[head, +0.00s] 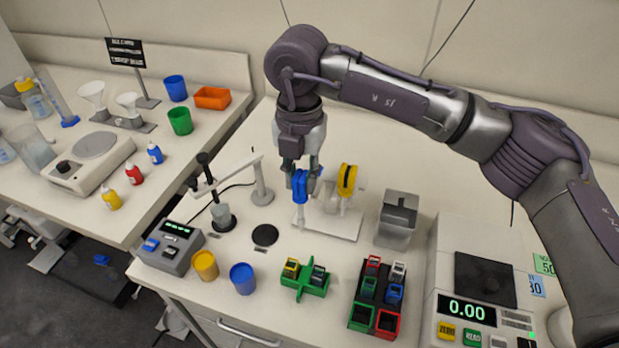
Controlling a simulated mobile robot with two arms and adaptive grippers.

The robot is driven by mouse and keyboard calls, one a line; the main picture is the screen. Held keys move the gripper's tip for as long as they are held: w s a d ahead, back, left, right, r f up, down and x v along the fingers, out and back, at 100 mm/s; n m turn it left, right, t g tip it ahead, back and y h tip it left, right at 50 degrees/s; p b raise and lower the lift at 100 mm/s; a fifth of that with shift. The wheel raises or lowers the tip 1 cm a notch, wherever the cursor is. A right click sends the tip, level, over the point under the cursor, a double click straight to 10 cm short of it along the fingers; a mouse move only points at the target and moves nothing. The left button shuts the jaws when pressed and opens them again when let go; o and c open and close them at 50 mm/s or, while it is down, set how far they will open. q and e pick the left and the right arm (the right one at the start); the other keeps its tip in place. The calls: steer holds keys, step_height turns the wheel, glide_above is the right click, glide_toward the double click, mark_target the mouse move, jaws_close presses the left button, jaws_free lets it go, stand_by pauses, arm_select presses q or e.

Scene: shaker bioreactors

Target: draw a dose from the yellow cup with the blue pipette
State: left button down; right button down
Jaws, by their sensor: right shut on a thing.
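The yellow cup (205,265) stands upright near the front edge of the bench, left of centre. The blue pipette (300,187) is upright in my right gripper (301,171), which is shut on its upper part. Its pale lower end points down over the left part of the white pipette stand (345,228). I cannot tell whether the pipette still touches the stand. A yellow pipette (347,179) hangs on the right side of the stand. What the yellow cup holds is not clear. My left gripper is out of view.
A blue cup (242,279) stands right of the yellow cup. A black disc (265,235), a small mixer (222,215) and a control box (170,247) are nearby. A green holder (305,280), a black rack (363,317) and a scale (465,230) stand right.

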steer(key=shift+s, duration=0.35)
steer(key=shift+r+p, duration=0.4)
steer(key=shift+r, duration=1.15)
steer(key=c, duration=1.6)
jaws_free()
jaws_close()
